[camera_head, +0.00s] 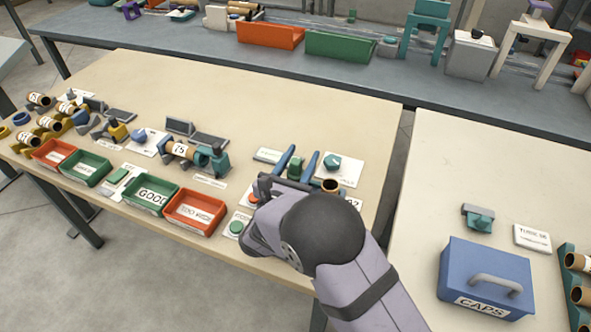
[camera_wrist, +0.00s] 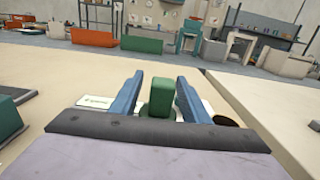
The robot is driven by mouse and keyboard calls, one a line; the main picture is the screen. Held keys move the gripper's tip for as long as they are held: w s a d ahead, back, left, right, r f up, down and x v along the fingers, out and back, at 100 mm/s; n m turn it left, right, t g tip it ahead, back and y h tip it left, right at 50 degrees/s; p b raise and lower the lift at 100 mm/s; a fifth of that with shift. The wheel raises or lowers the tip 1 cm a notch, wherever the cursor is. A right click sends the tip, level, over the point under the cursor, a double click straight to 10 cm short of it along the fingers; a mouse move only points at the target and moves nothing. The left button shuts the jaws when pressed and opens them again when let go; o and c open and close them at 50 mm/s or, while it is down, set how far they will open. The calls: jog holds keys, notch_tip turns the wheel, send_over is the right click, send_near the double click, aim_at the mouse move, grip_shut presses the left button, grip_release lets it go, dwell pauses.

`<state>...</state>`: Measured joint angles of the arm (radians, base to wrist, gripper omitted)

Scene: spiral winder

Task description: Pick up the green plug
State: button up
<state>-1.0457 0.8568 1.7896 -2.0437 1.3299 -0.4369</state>
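A green block-shaped piece, which looks like the green plug (camera_wrist: 160,98), stands between my gripper's two blue fingers in the wrist view. It has a darker green, wider base. My gripper (camera_wrist: 160,78) is spread with one finger on each side of it, and I see no clear contact. In the head view my gripper (camera_head: 301,154) reaches over the right part of the beige table. Only a dark green bit of the plug (camera_head: 294,169) shows between the fingers there. My wrist hides the rest of that spot.
A teal piece on a white card (camera_head: 333,162) and an upright brown tube (camera_head: 330,186) are close right of the fingers. Red (camera_head: 195,211) and green (camera_head: 150,194) trays line the front edge. A blue CAPS box (camera_head: 486,277) sits on the right table, across a gap.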

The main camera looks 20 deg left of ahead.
grip_shut()
jog(key=shift+r, duration=0.1)
